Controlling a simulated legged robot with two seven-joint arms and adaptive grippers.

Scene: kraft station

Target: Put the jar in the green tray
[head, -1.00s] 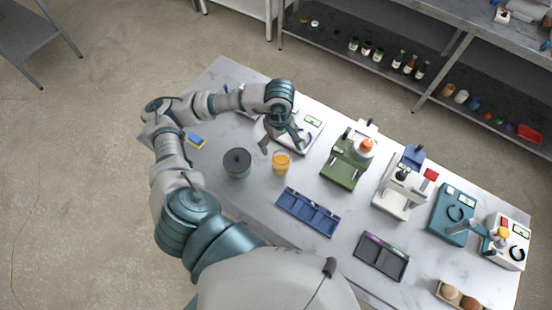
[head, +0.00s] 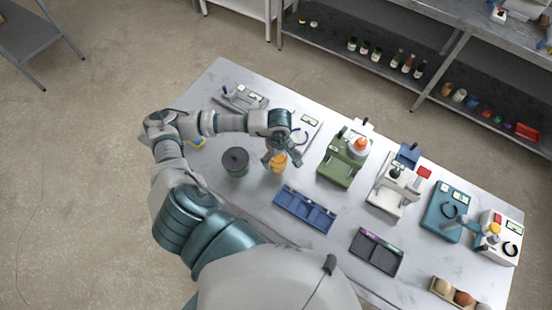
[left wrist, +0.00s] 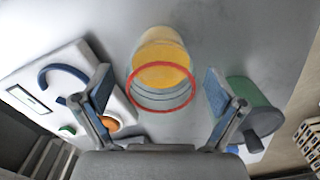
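The jar (head: 279,163) is clear with orange-yellow contents and stands on the table. In the left wrist view the jar (left wrist: 162,65) shows a red ring at its near end. My left gripper (head: 281,158) is over the jar; in the left wrist view its fingers (left wrist: 158,92) are spread wide, with the jar between and beyond them. I cannot tell whether a finger touches it. My right gripper is not in view.
A dark lidded canister (head: 235,161) stands left of the jar. A blue compartment tray (head: 305,209) and a dark grey tray (head: 376,251) lie in front. White and teal stations (head: 447,213) line the right side. A white station (head: 303,128) is behind the gripper.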

